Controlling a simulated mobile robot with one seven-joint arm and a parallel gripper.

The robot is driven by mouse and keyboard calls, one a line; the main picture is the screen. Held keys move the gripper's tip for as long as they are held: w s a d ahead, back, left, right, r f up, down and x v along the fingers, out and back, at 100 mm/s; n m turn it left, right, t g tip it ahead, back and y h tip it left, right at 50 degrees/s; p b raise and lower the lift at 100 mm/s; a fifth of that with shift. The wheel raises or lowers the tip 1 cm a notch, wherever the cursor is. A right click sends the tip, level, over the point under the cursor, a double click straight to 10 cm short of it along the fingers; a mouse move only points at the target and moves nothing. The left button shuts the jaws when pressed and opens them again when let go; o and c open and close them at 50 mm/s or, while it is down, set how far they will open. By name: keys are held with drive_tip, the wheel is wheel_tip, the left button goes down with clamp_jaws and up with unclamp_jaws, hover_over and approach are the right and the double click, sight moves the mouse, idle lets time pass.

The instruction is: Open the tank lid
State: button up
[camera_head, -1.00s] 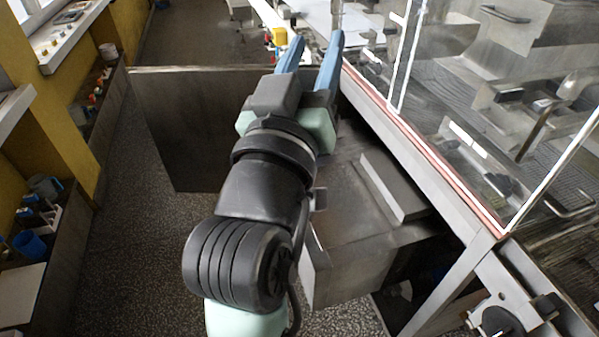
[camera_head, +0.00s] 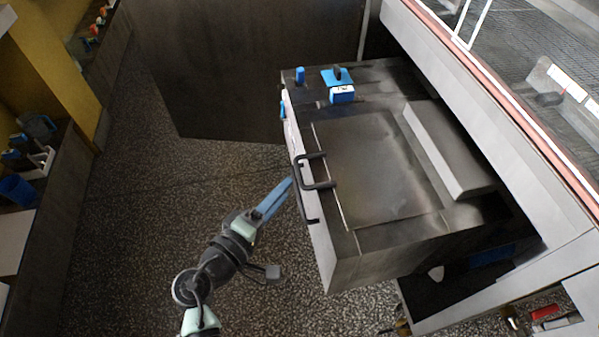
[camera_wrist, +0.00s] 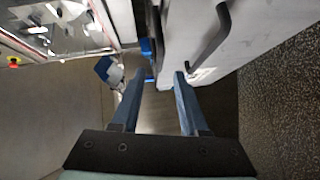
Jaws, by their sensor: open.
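The tank (camera_head: 345,268) is a dark metal box with a white front side. Its lid (camera_head: 365,160) is a flat, worn panel lying level in the top. A black U-shaped handle (camera_head: 318,184) stands at the lid's left edge. A second black bar handle shows on the white front side; a black bar (camera_wrist: 208,40) also shows on that white side in the wrist view. My gripper (camera_head: 288,184) is left of the tank, its blue fingers pointing at the handles. In the wrist view my gripper (camera_wrist: 155,85) is open with nothing between the fingers. I cannot tell whether a fingertip touches the tank.
Blue parts (camera_head: 342,95) sit on the tank's far end. A dark panel (camera_head: 250,70) stands behind. A pale machine frame (camera_head: 500,110) with clear guarding overhangs the tank's right side. Speckled floor (camera_head: 150,240) to the left is clear.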

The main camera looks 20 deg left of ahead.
sight(300, 171)
drive_tip(key=x, duration=0.7)
drive_tip(key=shift+w, duration=0.25)
clamp_jaws()
idle(1.1)
